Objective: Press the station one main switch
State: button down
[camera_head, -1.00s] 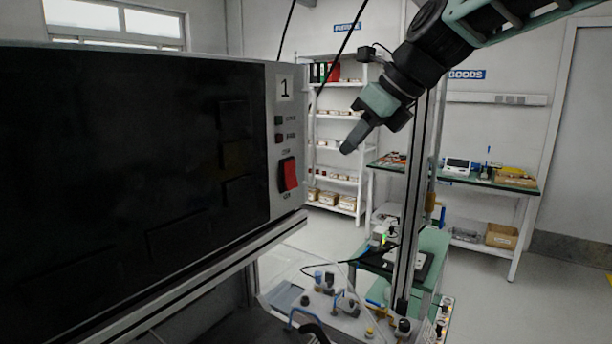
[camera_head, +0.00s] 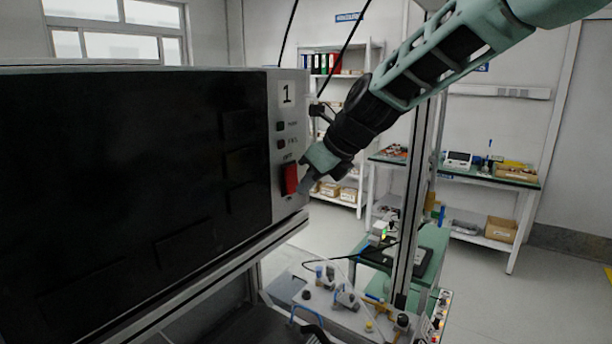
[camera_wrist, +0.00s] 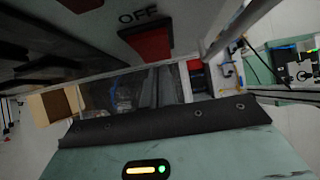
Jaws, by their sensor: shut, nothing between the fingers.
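The station one cabinet (camera_head: 130,180) fills the left of the head view, with a "1" label on its grey right-hand panel. The red main switch (camera_head: 290,179) sits low on that panel, under two small dark buttons. My gripper (camera_head: 304,190) is shut and empty, its tip at the right edge of the switch. I cannot tell whether it touches. In the wrist view the red switch (camera_wrist: 150,45) shows at the top with "OFF" printed beside it. The fingertips are not clearly seen in the wrist view.
A vertical metal post (camera_head: 414,200) stands right of the cabinet. Below it is a bench fixture (camera_head: 345,305) with knobs and hoses. A shelf rack (camera_head: 340,115) and a green-topped table (camera_head: 460,175) stand farther back. Open floor lies at the right.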

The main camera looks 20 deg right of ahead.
jog(key=shift+w+a, duration=0.15)
jog(key=shift+w, duration=0.05)
jog(key=shift+w+a+f+p, duration=0.1)
jog(key=shift+w+a+p, duration=0.1)
jog(key=shift+p, duration=0.2)
dwell(0.3)
jog(key=shift+r+p, duration=0.85)
jog(key=shift+p, duration=0.15)
jog(key=shift+d+f, duration=0.1)
jog(key=shift+d, duration=0.1)
